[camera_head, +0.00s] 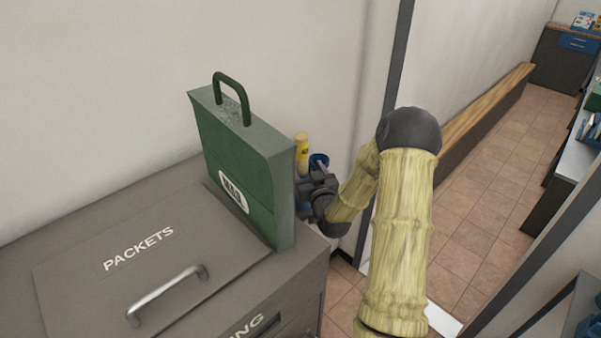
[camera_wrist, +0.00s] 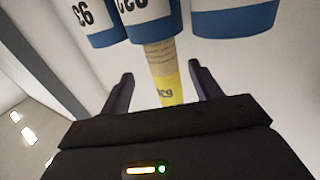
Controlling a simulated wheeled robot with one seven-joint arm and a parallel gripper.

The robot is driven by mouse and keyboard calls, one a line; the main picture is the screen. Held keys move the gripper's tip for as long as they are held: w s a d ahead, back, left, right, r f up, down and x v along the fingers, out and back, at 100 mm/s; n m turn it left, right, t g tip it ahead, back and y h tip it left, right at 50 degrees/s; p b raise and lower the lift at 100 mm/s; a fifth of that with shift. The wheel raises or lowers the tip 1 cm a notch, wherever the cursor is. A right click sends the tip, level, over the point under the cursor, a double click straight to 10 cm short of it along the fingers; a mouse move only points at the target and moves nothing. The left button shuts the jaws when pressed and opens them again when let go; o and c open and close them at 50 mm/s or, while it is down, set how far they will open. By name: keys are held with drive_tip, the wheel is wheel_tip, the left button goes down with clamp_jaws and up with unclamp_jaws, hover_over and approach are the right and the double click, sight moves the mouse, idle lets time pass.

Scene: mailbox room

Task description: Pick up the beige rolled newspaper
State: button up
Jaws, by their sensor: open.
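The beige rolled newspaper (camera_wrist: 161,58) shows in the wrist view, with beige printed paper and a yellow part bearing dark letters. One end is hidden at the blue rim of a white tube (camera_wrist: 150,25), and it seems to stick out of that tube. My gripper (camera_wrist: 162,88) is open, with one finger on each side of the roll's yellow part; I cannot tell whether either touches it. In the head view a yellow roll (camera_head: 301,150) stands behind the green case, just above my gripper (camera_head: 314,182), its lower part hidden.
Other white tubes with blue rims (camera_wrist: 95,38) flank the roll closely. A green case (camera_head: 240,165) stands on the grey packets cabinet (camera_head: 90,280), right beside my gripper. The wall is close behind. A tiled floor (camera_head: 475,220) and wooden bench (camera_head: 490,110) lie to the right.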

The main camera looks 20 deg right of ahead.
sight(303, 165)
drive_tip(key=w, duration=0.3)
drive_tip(key=w+p, duration=0.1)
drive_tip(key=w, duration=0.1)
drive_tip(key=shift+f, duration=0.35)
drive_tip(key=shift+w+a, duration=0.1)
drive_tip(key=shift+w, duration=0.05)
drive_tip(key=shift+s+d, duration=0.2)
drive_tip(key=shift+a, duration=0.15)
drive_tip(key=c, duration=1.1)
drive_tip(key=shift+w, duration=0.1)
drive_tip(key=shift+r, duration=0.15)
